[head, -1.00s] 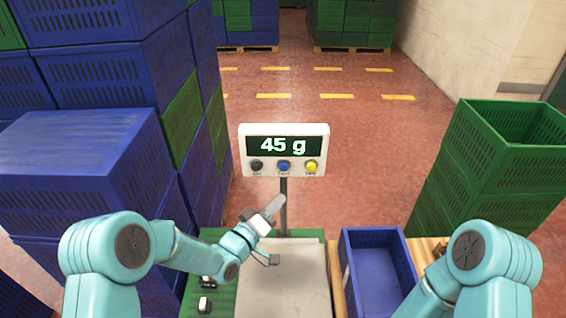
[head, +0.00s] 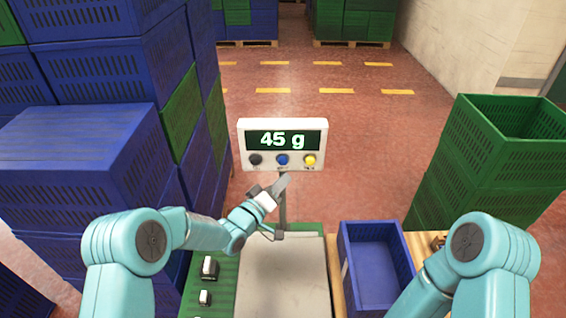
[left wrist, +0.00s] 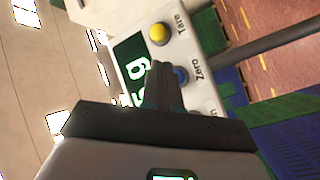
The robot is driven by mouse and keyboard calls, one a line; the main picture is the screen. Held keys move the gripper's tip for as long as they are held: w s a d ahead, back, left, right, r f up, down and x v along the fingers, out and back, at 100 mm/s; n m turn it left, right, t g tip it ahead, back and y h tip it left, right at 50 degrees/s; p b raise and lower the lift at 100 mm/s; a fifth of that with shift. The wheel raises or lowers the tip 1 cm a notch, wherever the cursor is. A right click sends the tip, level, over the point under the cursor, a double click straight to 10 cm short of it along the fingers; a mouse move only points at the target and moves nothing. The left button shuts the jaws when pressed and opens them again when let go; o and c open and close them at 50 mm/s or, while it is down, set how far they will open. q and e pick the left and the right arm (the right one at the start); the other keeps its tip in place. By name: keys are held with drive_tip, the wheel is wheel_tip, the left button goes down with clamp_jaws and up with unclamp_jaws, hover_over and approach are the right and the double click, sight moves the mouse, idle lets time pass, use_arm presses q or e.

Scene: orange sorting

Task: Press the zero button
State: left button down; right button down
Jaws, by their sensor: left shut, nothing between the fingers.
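The scale's display box (head: 244,145) reads 45 g and stands on a post above the scale plate. Its face has a black button (head: 255,160), a blue button (head: 282,160) and a yellow button (head: 309,160). In the left wrist view the blue button (left wrist: 181,75) is labelled Zero and the yellow one (left wrist: 158,34) Tare. My left gripper (head: 285,178) is shut and empty, its tips just below the blue button. In the left wrist view its fingers (left wrist: 160,68) partly overlap the blue button's edge; I cannot tell whether they touch.
The bare scale plate (head: 283,280) lies below the display. A blue crate (head: 345,262) stands right of it. Stacked blue crates (head: 80,150) rise at left and green crates (head: 480,150) at right. Small objects (head: 209,268) lie on the green surface at left.

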sight(283, 161)
use_arm(q)
drive_tip(key=w+b, duration=0.2)
drive_tip(key=w, duration=0.1)
drive_tip(key=shift+w, duration=0.1)
drive_tip(key=shift+w, duration=0.1)
idle(0.3)
idle(0.4)
idle(1.2)
